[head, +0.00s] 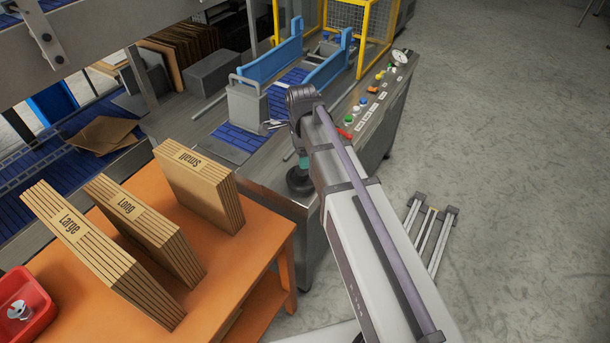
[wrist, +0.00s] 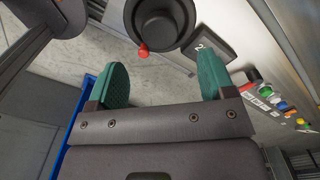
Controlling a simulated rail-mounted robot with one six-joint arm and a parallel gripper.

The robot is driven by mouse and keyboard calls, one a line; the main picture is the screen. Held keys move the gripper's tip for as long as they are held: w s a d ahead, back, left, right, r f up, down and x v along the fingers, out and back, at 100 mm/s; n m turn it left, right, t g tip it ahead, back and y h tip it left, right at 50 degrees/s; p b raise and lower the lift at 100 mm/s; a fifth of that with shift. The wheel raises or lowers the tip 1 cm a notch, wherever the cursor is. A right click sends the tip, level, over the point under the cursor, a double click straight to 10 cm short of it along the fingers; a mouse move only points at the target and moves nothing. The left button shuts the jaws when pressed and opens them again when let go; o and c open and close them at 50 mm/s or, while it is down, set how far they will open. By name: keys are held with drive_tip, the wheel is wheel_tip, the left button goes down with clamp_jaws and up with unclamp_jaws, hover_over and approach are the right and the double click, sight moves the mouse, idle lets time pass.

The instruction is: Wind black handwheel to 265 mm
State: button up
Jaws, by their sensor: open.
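The black handwheel (wrist: 160,20) is at the top of the wrist view, with a round hub and a small red knob (wrist: 143,50) on its lower left edge. My gripper (wrist: 163,72) is open, its two green pads below and to either side of the wheel, with nothing between them. A dark display (wrist: 215,42) beside the wheel shows a "2"; the rest of its reading is not legible. In the head view, a dark round part (head: 300,184), apparently the handwheel, is at the machine's near end, just below a green pad and partly hidden by my arm.
A control panel (head: 376,100) with coloured buttons runs along the machine's right edge. An orange table (head: 258,240) with several cardboard stacks stands left of my arm. A red bin (head: 40,318) is at lower left. Rails lie on the floor (head: 430,235) at right; floor beyond is clear.

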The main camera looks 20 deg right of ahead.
sight(303, 176)
wheel_tip(303, 176, down, 7)
drive_tip(key=b, duration=0.5)
drive_tip(key=shift+f+b, duration=0.2)
drive_tip(key=shift+b, duration=0.1)
drive_tip(key=shift+r, duration=0.15)
drive_tip(key=c, duration=0.9)
